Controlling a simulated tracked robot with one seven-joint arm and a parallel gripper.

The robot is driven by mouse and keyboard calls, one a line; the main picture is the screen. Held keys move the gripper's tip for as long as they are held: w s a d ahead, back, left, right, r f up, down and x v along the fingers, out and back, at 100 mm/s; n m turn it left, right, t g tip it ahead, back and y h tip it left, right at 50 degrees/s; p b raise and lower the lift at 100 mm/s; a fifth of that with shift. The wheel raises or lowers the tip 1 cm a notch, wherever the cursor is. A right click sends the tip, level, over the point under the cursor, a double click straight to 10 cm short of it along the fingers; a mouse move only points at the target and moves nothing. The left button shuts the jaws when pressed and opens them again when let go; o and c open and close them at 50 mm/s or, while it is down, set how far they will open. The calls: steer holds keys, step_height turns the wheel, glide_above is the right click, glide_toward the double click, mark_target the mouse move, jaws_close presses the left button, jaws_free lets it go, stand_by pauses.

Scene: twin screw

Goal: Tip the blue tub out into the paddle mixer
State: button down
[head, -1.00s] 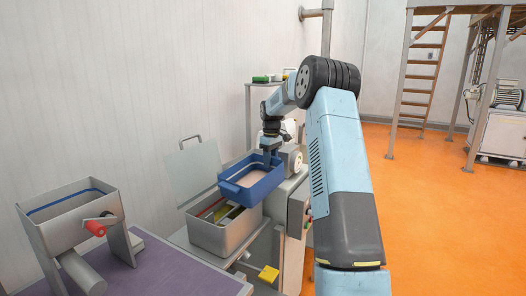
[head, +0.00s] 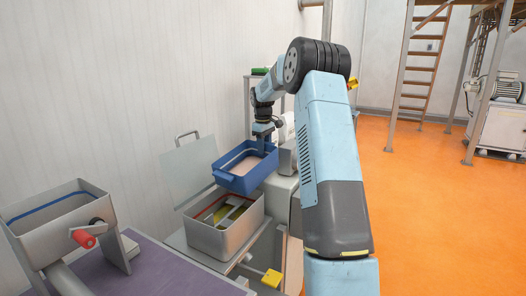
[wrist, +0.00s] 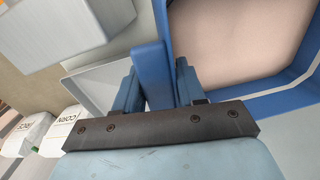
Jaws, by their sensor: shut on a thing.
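The blue tub (head: 240,181) is held above the back of the paddle mixer (head: 222,243) in the head view, roughly level. Pale pinkish-beige contents (wrist: 240,40) show inside it in the wrist view. My gripper (wrist: 155,85) is shut on the tub's rim wall, one finger on each side; in the head view it is at the tub's far side (head: 263,140). The mixer is an open grey steel box with paddles and something yellow inside. Its clear lid (head: 190,170) stands open at the back.
A grey hopper (head: 60,215) with a red-handled crank stands on a purple surface (head: 150,270) at the left. A yellow knob (head: 272,278) sticks out in front of the mixer. White bags (wrist: 65,125) show in the wrist view.

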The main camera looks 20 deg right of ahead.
steer(key=shift+a+r+t+h, duration=0.1)
steer(key=shift+r+t+h, duration=0.3)
steer(key=shift+r, duration=0.95)
steer(key=shift+a+r+t+h, duration=0.15)
steer(key=shift+r+h, duration=0.45)
steer(key=shift+r, duration=0.75)
steer(key=shift+s+a+r+t+h, duration=0.15)
steer(key=shift+r+h, duration=0.1)
steer(key=shift+r, duration=0.25)
steer(key=shift+s+a+r+t+h, duration=0.1)
steer(key=shift+r+h, duration=0.15)
steer(key=shift+r, duration=0.2)
step_height(320, 180, up, 6)
steer(key=s+a+t+h, duration=0.1)
steer(key=a+h, duration=0.1)
steer(key=shift+s+a+f, duration=0.15)
steer(key=shift+s+a, duration=0.15)
steer(key=shift+a, duration=0.05)
steer(key=shift+a, duration=0.15)
steer(key=shift+s+a+r+t+h, duration=0.35)
steer(key=shift+a+r+h, duration=0.15)
steer(key=shift+a+r, duration=0.15)
steer(key=shift+s+a+r+t+h, duration=0.25)
steer(key=shift+s+a+r+h, duration=0.1)
steer(key=shift+a+r+h, duration=0.25)
steer(key=shift+r, duration=0.1)
stand_by(0.5)
